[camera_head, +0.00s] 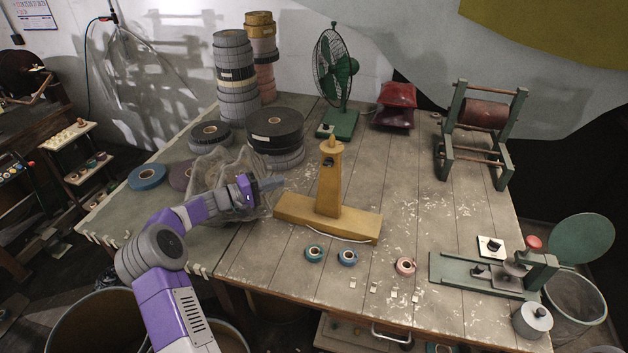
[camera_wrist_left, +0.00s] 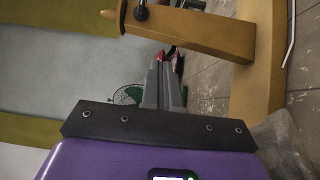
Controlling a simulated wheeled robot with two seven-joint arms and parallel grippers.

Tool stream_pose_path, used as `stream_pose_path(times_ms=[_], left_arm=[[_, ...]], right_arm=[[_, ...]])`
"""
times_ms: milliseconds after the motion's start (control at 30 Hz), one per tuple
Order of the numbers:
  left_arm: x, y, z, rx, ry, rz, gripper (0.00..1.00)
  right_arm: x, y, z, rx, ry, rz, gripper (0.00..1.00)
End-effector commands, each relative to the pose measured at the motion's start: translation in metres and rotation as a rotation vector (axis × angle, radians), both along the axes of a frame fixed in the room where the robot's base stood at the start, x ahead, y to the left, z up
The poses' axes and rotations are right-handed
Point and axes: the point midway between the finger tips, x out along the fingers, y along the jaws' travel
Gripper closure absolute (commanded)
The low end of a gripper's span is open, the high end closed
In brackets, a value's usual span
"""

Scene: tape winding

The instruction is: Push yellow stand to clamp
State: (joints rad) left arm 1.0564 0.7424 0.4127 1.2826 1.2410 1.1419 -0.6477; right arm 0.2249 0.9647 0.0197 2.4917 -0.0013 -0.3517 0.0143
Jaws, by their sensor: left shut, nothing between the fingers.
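The yellow stand (camera_head: 328,185) is upright near the middle of the table in the head view, with a long base and a tapered post. In the left wrist view the stand (camera_wrist_left: 205,33) lies across the top right, close to the fingers. My left gripper (camera_head: 277,183) is shut and empty, to the left of the post and above the table. Its fingers also show in the left wrist view (camera_wrist_left: 168,62); I cannot tell whether they touch the stand. A green metal fixture (camera_head: 455,272) with a red knob is at the front right; I cannot tell whether it is the clamp.
Small tape rolls (camera_head: 347,258) lie in front of the stand. A green fan (camera_head: 339,123) and stacked tape rolls (camera_head: 234,90) stand behind. Clear plastic wrap (camera_head: 215,172) lies by my left gripper. Table right of the stand is mostly clear.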

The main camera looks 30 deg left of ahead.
Motion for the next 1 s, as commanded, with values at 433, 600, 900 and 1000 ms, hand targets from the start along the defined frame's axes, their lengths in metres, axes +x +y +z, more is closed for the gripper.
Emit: stream_pose_path(times_ms=[433, 600, 900, 1000], left_arm=[[0.014, -0.011, -0.027, 0.0, 0.0, -0.004, 1.0], [0.04, -0.028, -0.027, 0.0, 0.0, -0.005, 1.0], [0.077, -0.052, -0.027, 0.0, 0.001, -0.003, 1.0], [0.082, -0.055, -0.027, 0.0, 0.002, -0.002, 1.0]], right_arm=[[0.001, 0.0, -0.028, 0.0, -0.001, 0.0, 0.57], [0.001, 0.0, -0.031, 0.0, -0.002, -0.001, 0.57], [0.001, 0.0, -0.035, 0.0, -0.002, -0.001, 0.57], [0.001, 0.0, -0.035, 0.0, -0.002, -0.001, 0.57]])
